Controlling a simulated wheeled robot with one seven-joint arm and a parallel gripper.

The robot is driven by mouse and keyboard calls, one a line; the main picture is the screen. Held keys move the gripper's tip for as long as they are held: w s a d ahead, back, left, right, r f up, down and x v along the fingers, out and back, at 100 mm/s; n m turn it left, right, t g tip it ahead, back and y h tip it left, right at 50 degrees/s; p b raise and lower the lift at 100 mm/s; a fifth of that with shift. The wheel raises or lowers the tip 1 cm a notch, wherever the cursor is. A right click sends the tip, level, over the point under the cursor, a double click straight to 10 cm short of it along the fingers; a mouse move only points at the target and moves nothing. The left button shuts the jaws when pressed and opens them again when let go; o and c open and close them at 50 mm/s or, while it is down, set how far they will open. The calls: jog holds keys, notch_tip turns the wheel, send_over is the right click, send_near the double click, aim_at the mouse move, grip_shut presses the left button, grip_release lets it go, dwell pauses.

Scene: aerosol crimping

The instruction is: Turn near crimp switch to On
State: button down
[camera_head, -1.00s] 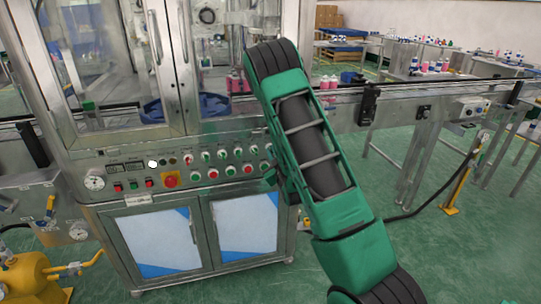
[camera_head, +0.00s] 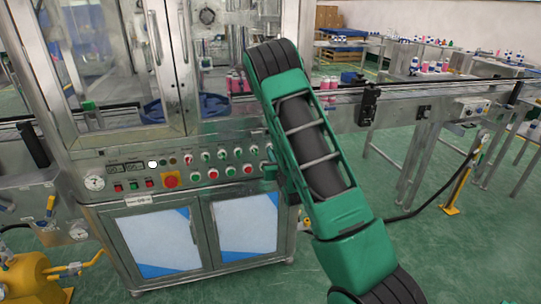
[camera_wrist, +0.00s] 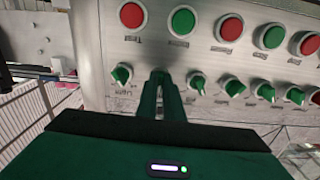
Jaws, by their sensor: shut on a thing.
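My gripper (camera_wrist: 162,82) is shut at the control panel, its two green fingers close together in the wrist view. They are on a rotary switch in the knob row, and the fingers hide that switch and its position. Green knobs stand on both sides, one to the left (camera_wrist: 121,75) and one to the right (camera_wrist: 197,82). The labels look upside down and are too small to read surely, so I cannot confirm which is the near crimp switch. In the head view my gripper is at the right end of the control panel (camera_head: 130,201), mostly behind my arm.
A row of red and green buttons (camera_wrist: 182,21) runs close beside the knobs. A red emergency button on yellow (camera_head: 170,180) is farther left on the panel. Glass cabinet doors (camera_head: 165,60) rise above, and a conveyor (camera_head: 430,91) extends right. The green floor in front is open.

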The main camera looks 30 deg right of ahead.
jog(key=m, duration=0.5)
jog(key=shift+w+a+f+m, duration=0.1)
jog(key=shift+a+f+m, duration=0.2)
jog(key=shift+a, duration=0.1)
jog(key=shift+r, duration=0.1)
jog(key=c, duration=1.9)
grip_release()
jog(key=shift+d+r, duration=0.1)
jog(key=shift+d, duration=0.1)
